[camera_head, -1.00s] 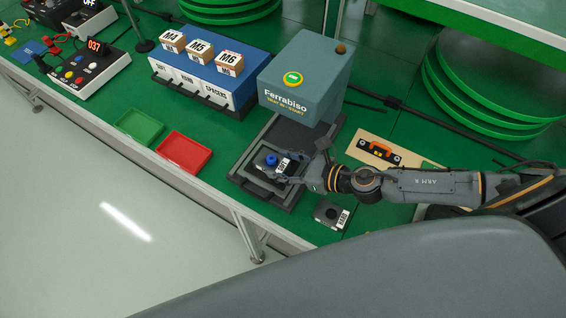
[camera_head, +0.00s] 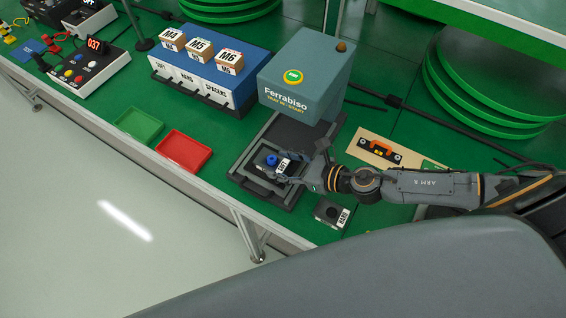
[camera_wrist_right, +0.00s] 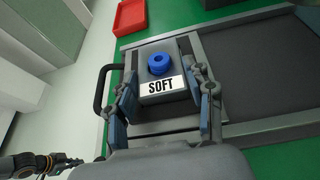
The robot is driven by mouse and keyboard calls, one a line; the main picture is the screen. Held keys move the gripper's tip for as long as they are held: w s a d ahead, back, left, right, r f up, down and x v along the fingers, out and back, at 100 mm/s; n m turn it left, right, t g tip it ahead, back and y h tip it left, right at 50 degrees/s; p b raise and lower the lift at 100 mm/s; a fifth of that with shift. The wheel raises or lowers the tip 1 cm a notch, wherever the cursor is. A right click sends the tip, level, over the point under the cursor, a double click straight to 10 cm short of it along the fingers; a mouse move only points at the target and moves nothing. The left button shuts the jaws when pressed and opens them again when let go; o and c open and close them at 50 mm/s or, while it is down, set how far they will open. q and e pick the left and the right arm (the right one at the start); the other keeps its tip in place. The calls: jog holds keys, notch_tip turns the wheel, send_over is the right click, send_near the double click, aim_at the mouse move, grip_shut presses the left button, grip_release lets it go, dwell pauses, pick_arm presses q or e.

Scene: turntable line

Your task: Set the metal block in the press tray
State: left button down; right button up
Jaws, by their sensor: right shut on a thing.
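The metal block (camera_head: 265,165) is dark grey, with a blue ring-shaped piece (camera_wrist_right: 159,64) on top and a white SOFT label (camera_wrist_right: 161,86). It is upright within the outline of the press tray (camera_head: 240,176), a dark flat tray with a front handle, pulled out in front of the press (camera_head: 300,85). My right gripper (camera_wrist_right: 162,78) is shut on the block, one finger on each side. I cannot tell whether the block's underside touches the tray.
A second block (camera_head: 328,211) labelled HARD stands right of the tray near the table edge. A red bin (camera_head: 185,152) and a green bin (camera_head: 139,127) lie to the left. A blue drawer unit (camera_head: 212,80) stands behind them. A board with an orange-handled piece (camera_head: 379,149) lies behind my arm.

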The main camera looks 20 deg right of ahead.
jog(key=o, duration=1.4)
jog(key=shift+o, duration=0.3)
jog(key=o, duration=0.3)
jog(key=shift+r, duration=0.1)
notch_tip(320, 180, up, 7)
jog(key=p, duration=0.8)
jog(key=shift+r, duration=0.2)
jog(key=shift+f, duration=0.1)
